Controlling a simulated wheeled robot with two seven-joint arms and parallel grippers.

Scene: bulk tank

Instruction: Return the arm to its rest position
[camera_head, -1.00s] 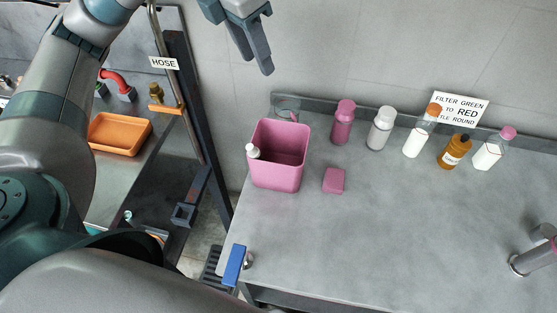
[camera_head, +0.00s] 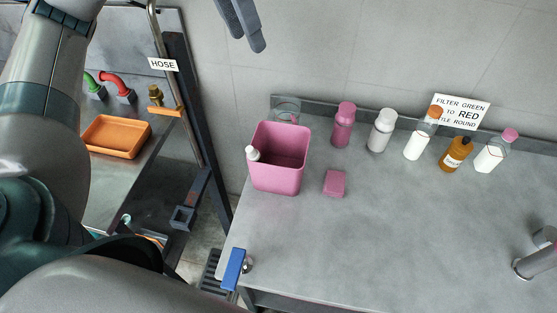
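My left arm (camera_head: 45,130) comes in from the left and reaches up past the top edge. The fingers of my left gripper (camera_head: 244,22) hang at the top edge, in front of the grey wall and above the bench. Nothing shows held at their tips. The rest of this gripper is cut off by the frame, and how far the fingers are apart is unclear. My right gripper is not in view.
A grey bench (camera_head: 400,235) carries a pink bin (camera_head: 275,178), a pink block (camera_head: 334,183), several bottles (camera_head: 381,131) and a metal fixture (camera_head: 535,262). An orange tray (camera_head: 117,137) lies left. A dark post (camera_head: 190,110) stands between. A blue handle (camera_head: 233,268) is at the bench corner.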

